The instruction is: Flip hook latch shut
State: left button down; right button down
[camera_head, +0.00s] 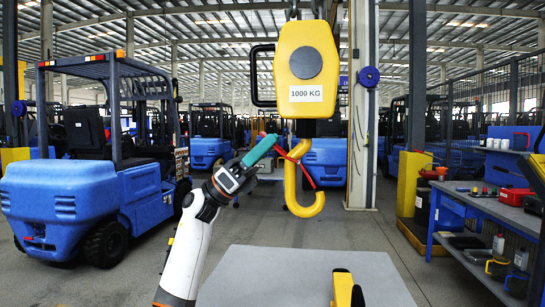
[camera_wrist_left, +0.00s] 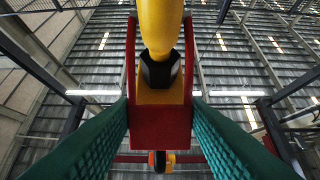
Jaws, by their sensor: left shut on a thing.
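A yellow crane hook (camera_head: 291,190) hangs below a yellow hoist block (camera_head: 307,70) marked 1000 KG. Its red latch (camera_head: 307,176) runs beside the shank and slants down toward the hook tip; I cannot tell whether it touches the tip. My left gripper (camera_head: 275,143) reaches up from the lower left, its green fingers at the latch's left end. In the left wrist view the gripper (camera_wrist_left: 161,104) has its two green fingers shut on the sides of the red latch (camera_wrist_left: 160,127), with the yellow hook (camera_wrist_left: 160,25) beyond. My right gripper is not in view.
A grey tabletop (camera_head: 290,265) lies below the hook, with a yellow and black object (camera_head: 342,288) at its front. A blue forklift (camera_head: 90,190) stands at left. A blue workbench (camera_head: 490,208) with tools stands at right. The space around the hook is clear.

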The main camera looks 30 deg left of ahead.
pick_arm(q)
jog(key=shift+a+f, duration=0.1)
jog(key=shift+a, duration=0.1)
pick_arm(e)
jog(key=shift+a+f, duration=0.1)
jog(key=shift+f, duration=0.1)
pick_arm(q)
jog(key=c, duration=0.8)
grip_release()
jog(key=shift+c, duration=0.2)
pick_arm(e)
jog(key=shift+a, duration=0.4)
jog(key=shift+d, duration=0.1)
pick_arm(q)
notch_tip(320, 180, up, 10)
jog(key=shift+r+p, duration=0.1)
jog(key=shift+p, duration=0.25)
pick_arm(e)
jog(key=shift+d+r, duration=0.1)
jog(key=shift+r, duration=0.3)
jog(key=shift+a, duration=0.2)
